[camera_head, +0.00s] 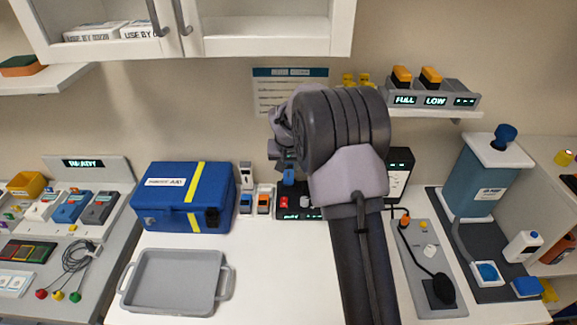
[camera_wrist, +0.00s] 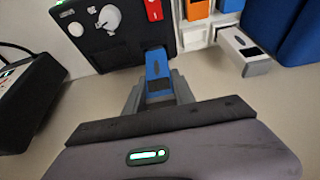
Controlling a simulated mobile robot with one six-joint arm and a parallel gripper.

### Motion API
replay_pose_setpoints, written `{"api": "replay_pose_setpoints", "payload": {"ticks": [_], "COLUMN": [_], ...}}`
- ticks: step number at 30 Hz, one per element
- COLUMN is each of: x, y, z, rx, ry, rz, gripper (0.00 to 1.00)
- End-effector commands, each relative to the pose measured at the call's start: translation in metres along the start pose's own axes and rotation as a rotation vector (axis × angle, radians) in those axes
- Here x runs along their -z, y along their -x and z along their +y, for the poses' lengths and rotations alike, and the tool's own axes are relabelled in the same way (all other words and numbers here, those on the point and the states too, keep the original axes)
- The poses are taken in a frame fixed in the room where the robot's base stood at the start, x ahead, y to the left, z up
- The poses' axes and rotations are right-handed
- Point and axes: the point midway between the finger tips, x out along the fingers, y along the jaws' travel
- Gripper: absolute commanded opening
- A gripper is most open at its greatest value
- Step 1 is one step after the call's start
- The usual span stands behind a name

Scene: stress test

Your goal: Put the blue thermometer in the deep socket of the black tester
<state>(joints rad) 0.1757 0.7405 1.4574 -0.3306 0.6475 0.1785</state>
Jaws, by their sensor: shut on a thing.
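The blue thermometer (camera_wrist: 157,68) is between the fingers of my gripper (camera_wrist: 157,95) in the wrist view, and the gripper is shut on it. Its far end overlaps the edge of the black tester (camera_wrist: 110,50); I cannot tell whether it is in a socket or only above it. The tester shows a white dial and a red switch. In the head view the blue thermometer (camera_head: 289,175) shows as a small patch below my gripper, at the back of the black tester (camera_head: 312,202). My arm hides part of the tester, and the deep socket is not clearly seen.
A blue case (camera_head: 165,205) stands further left. A grey tray (camera_head: 172,280) lies in front of it. The white counter before the tester is clear.

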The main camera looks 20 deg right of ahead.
Motion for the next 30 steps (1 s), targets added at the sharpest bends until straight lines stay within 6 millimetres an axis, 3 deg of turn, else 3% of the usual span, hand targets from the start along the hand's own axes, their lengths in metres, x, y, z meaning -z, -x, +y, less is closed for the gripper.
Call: {"api": "replay_pose_setpoints", "payload": {"ticks": [3,4,7,8,17,30], "x": [0.0,0.0,0.0,0.0,0.001,0.002], "y": [0.0,0.0,0.0,0.0,0.003,0.109], "z": [0.0,0.0,0.0,0.0,0.0,0.0], "rx": [0.0,0.0,0.0,0.0,0.0,0.0], "ry": [0.0,0.0,0.0,0.0,0.0,0.0], "rz": [0.0,0.0,0.0,0.0,0.001,0.002], "gripper": [0.0,0.34,0.54,0.56,0.56,0.56]}}
